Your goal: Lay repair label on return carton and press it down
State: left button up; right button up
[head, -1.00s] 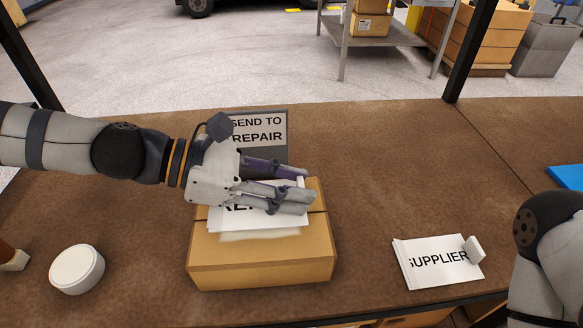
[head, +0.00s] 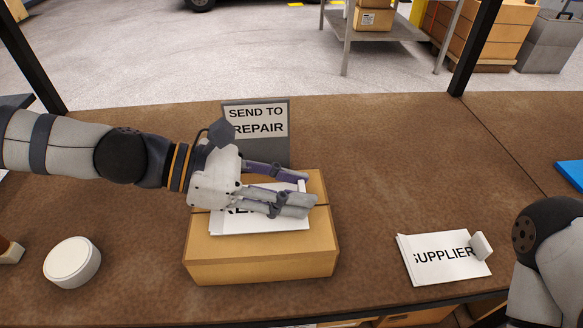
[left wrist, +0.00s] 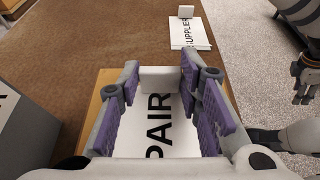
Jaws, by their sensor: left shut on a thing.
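The brown return carton (head: 260,262) stands on the table in the head view. The white repair label (head: 262,222) is over its top, roughly flat, its near edge appearing to rest on the carton. My left gripper (head: 308,191) is shut on the label's upright white tab, above the carton. In the left wrist view the tab (left wrist: 160,79) sits between the purple finger pads, with the letters "PAIR" on the label (left wrist: 160,125) below. The fingers hide part of the label. The right gripper (left wrist: 303,88) shows small and dark at the wrist view's right edge; its opening is unclear.
A "SEND TO REPAIR" sign (head: 257,125) stands just behind the carton. A "SUPPLIER" label (head: 440,258) with a tab lies at the right. A round white container (head: 72,262) stands at the left. Bare table separates the carton from the supplier label.

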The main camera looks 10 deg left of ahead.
pick_arm(q)
jog(key=o, duration=0.9)
jog(key=v, duration=0.6)
jog(key=shift+w+r, duration=0.1)
jog(key=shift+v, duration=0.75)
